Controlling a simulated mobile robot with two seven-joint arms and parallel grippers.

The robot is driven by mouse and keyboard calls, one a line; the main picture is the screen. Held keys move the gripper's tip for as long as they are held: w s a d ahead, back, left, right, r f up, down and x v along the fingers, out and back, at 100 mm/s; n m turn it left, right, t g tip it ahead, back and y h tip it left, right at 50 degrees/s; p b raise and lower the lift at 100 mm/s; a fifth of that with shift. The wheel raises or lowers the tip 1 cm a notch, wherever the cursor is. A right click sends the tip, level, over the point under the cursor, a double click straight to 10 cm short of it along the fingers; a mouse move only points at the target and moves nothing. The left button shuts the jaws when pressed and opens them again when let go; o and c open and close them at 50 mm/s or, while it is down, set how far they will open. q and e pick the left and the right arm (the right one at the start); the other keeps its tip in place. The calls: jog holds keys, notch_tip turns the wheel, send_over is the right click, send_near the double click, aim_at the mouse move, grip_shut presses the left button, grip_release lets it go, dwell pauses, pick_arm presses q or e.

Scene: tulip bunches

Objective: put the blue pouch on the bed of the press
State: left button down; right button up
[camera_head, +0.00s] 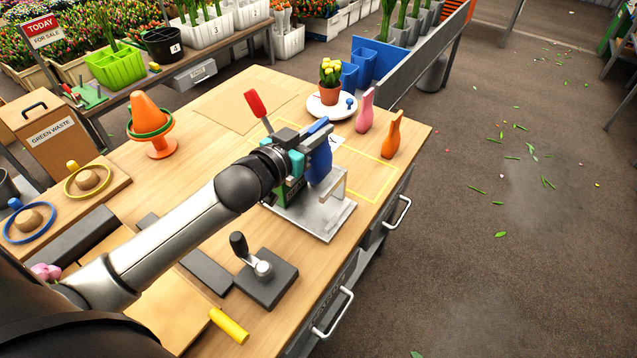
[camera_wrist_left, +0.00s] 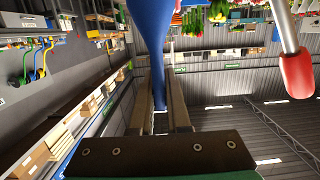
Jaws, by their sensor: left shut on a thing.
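The blue pouch (camera_head: 320,162) is held upright in my left gripper (camera_head: 318,136), over the press. In the left wrist view the blue pouch (camera_wrist_left: 152,35) sits between the two fingers (camera_wrist_left: 160,97), which are shut on it. The press has a grey metal bed (camera_head: 322,222), a green body (camera_head: 291,190) mostly hidden by my gripper, and a lever with a red handle (camera_head: 255,103). The red handle (camera_wrist_left: 298,73) also shows in the left wrist view. Whether the pouch's lower end touches the bed cannot be told. My right gripper is not in view.
A dark block with a crank (camera_head: 265,275) and a yellow cylinder (camera_head: 229,326) are nearer. A yellow outline (camera_head: 378,182) marks bare table beside the press.

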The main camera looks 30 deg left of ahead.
aim_at(318, 176)
pick_arm(q)
notch_tip(318, 176, down, 12)
jog(key=b, duration=0.3)
jog(key=shift+f, duration=0.1)
jog(key=c, duration=1.3)
grip_release()
jog(key=shift+f+b, duration=0.1)
jog(key=shift+b, duration=0.2)
jog(key=shift+c, duration=0.2)
jog(key=o, duration=0.4)
jog(key=shift+o, duration=0.2)
